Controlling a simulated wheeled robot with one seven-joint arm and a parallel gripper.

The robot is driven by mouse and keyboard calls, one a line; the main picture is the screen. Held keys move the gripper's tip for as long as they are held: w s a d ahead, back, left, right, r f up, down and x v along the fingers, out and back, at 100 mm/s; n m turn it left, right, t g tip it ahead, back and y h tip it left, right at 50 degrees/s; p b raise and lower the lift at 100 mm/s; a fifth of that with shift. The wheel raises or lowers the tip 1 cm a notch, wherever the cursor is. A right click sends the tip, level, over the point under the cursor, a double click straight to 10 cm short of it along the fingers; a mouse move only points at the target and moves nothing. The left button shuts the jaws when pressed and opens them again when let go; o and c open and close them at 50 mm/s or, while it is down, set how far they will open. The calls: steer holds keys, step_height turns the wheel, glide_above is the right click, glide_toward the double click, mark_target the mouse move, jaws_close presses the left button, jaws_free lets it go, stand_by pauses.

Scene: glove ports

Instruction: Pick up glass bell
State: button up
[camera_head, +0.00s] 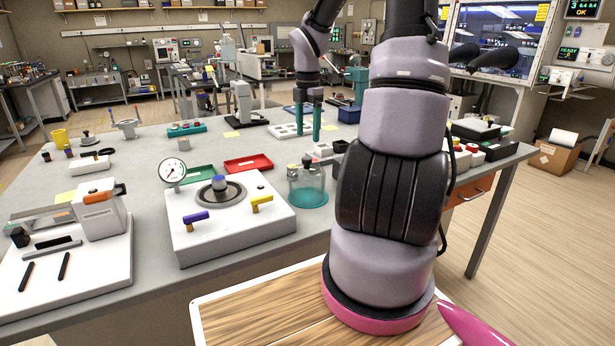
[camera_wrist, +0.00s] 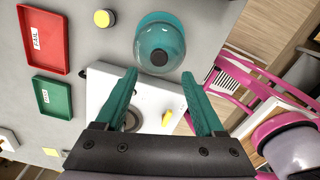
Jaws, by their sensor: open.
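The glass bell (camera_head: 308,186) is a clear teal dome with a dark knob on top. It stands upright on the grey table, right of the white gauge plate and partly beside my arm. In the wrist view the glass bell (camera_wrist: 160,38) is seen from above, beyond the fingertips and near the top edge. My gripper (camera_head: 310,121) has two teal fingers pointing down, above the table and behind the bell in the head view. In the wrist view my gripper (camera_wrist: 162,78) is open, with nothing between its fingers.
A white device (camera_head: 235,225) with a gauge and blue and yellow levers stands left of the bell. A red tray (camera_head: 248,163) and a green tray (camera_head: 197,175) lie behind it. A yellow-topped piece (camera_wrist: 103,19) stands near the bell. Small dark and red-capped items (camera_head: 470,155) sit at the right.

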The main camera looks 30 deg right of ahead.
mark_target(307, 158)
step_height(307, 158, down, 9)
steer(key=shift+w+a+f, duration=0.1)
steer(key=shift+a, duration=0.05)
jaws_close()
stand_by(0.4)
stand_by(1.2)
